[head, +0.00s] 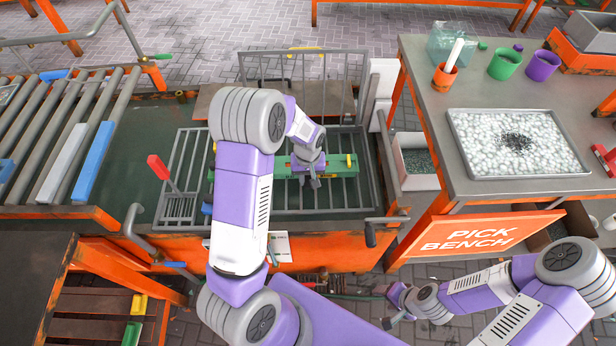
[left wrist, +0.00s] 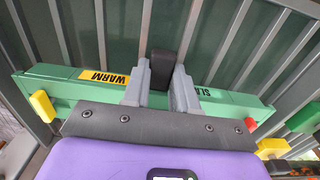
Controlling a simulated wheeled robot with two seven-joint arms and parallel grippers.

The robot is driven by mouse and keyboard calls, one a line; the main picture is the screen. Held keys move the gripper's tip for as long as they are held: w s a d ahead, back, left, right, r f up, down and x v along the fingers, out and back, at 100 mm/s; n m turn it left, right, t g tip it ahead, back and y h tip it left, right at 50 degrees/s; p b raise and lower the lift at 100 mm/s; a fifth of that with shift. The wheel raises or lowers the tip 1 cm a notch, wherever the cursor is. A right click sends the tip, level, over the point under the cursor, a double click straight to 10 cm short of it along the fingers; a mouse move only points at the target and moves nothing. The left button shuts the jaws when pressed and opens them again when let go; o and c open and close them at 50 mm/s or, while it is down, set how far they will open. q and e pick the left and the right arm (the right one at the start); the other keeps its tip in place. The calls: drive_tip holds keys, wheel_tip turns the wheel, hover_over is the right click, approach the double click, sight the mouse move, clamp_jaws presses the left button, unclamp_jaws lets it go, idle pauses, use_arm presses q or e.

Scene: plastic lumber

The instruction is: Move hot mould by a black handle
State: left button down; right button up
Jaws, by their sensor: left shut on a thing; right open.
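A long green mould (head: 340,165) lies across the metal grate of the cage in the middle of the head view. My right gripper (head: 392,308) is open and empty, low in front of the pick bench.
Grey rails and a mesh gate (head: 305,85) surround the grate (head: 330,198). A red-handled lever (head: 158,167) stands at its left. Rollers with blue and grey bars (head: 93,163) lie further left. The pick bench (head: 430,105) on the right holds a pellet tray (head: 515,176) and cups.

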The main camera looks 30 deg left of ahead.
use_arm(q)
drive_tip(key=shift+r, duration=0.1)
drive_tip(key=shift+c, duration=2.1)
unclamp_jaws()
drive_tip(key=shift+s, duration=0.1)
wheel_tip(320, 180, up, 7)
drive_tip(key=p, duration=0.5)
drive_tip(key=shift+p, duration=0.35)
